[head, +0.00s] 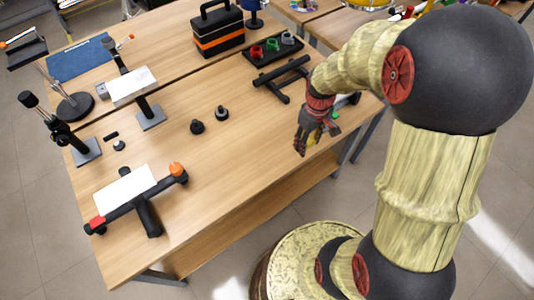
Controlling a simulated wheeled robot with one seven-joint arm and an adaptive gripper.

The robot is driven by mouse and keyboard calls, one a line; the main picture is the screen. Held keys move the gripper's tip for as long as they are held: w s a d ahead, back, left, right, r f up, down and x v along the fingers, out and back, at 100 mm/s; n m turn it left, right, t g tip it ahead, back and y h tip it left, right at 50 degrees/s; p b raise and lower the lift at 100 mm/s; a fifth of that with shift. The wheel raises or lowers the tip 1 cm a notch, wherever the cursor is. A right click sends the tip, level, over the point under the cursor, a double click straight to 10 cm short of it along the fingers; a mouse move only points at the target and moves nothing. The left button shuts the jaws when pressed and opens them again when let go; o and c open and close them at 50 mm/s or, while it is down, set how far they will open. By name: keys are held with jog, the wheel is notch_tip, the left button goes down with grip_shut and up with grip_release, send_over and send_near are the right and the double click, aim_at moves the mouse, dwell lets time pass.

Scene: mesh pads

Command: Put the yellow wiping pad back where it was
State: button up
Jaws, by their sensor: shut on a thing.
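My gripper (308,141) hangs over the right front edge of the wooden table, pointing down. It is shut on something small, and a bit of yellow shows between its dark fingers. This fits the yellow wiping pad (316,137), but most of it is hidden by the fingers. No other yellow pad shows clearly on the table.
A black bar stand (283,76) and a dark tray (262,62) with coloured rings stand behind my gripper. A white plate on a black stand (150,218) is at front left. The table's right front is clear.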

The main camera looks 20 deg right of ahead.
jog(key=shift+s, duration=0.35)
jog(key=w+a+f+b, duration=0.3)
jog(key=w+a+f, duration=0.1)
jog(key=w+a, duration=0.2)
jog(key=b, duration=0.1)
send_over(272, 154)
jog(key=f, duration=0.5)
jog(key=shift+s+d, duration=0.2)
jog(key=shift+d, duration=0.1)
jog(key=shift+w+a+f, duration=0.1)
jog(key=shift+w+a+f+b, duration=0.1)
jog(key=shift+f+b, duration=0.45)
jog(key=shift+f, duration=0.35)
jog(key=shift+w+a+f+b, duration=0.1)
jog(key=shift+f+b, duration=0.4)
jog(key=shift+f, duration=0.4)
jog(key=shift+f, duration=0.15)
jog(key=o, duration=1.1)
